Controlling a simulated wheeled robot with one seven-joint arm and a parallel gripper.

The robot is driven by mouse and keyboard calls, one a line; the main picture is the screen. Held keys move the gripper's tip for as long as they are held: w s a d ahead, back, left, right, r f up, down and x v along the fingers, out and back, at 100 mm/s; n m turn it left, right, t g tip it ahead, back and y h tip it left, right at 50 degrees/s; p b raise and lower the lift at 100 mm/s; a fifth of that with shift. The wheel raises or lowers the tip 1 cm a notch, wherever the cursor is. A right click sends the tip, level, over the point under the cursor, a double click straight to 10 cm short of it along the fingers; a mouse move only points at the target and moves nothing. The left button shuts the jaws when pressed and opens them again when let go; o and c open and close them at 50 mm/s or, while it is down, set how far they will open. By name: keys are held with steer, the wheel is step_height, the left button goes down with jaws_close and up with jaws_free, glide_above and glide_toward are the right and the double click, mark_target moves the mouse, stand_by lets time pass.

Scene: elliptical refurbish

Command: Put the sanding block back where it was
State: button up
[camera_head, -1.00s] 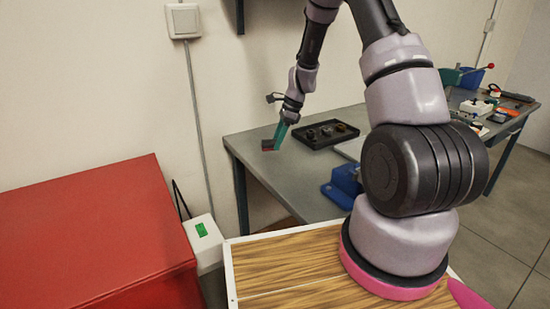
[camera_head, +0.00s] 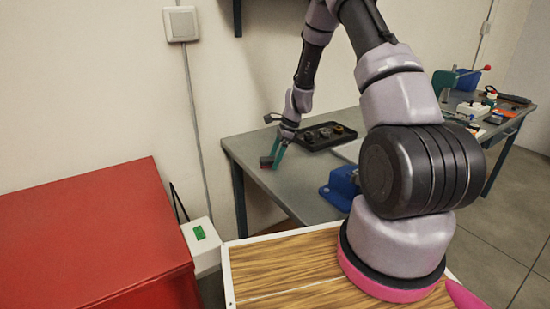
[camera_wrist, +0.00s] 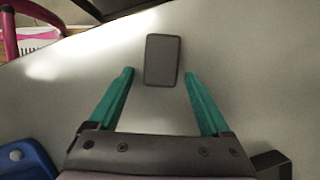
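The sanding block (camera_head: 266,162) is a small dark block with a reddish edge, on the grey table (camera_head: 300,192) near its left end. In the wrist view the block (camera_wrist: 163,60) shows as a dark grey rounded rectangle on the pale tabletop. My gripper (camera_head: 277,161) is low over the table at the block. Its green fingers are spread in the wrist view (camera_wrist: 159,73). The block lies between and just beyond the fingertips, with a visible gap on each side. Whether its underside lies fully flat cannot be told.
A black tray (camera_head: 309,147) with several small dark parts stands behind the gripper. A blue object (camera_head: 341,187) is at the table's front edge; a blue thing also shows at lower left in the wrist view (camera_wrist: 20,165). A red cabinet (camera_head: 90,230) stands at left.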

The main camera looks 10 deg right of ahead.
steer(key=s+d+r+n+t, duration=0.1)
steer(key=s+d+r+n, duration=0.1)
steer(key=r, duration=0.9)
steer(key=s+d+r+n, duration=0.1)
steer(key=s+d+r, duration=0.1)
steer(key=r, duration=0.9)
steer(key=s+a+r+n+t+h, duration=0.15)
steer(key=s+r+n, duration=0.25)
steer(key=s+r, duration=0.5)
steer(key=s+r+n+t, duration=0.2)
steer(key=s+r+n, duration=0.2)
steer(key=s, duration=0.4)
steer(key=s+r+n+t, duration=0.2)
steer(key=s+r, duration=0.4)
steer(key=s, duration=0.3)
steer(key=shift+d+r+n+h, duration=0.3)
steer(key=shift+n+h, duration=0.15)
steer(key=shift+n, duration=0.45)
steer(key=shift+w, duration=0.1)
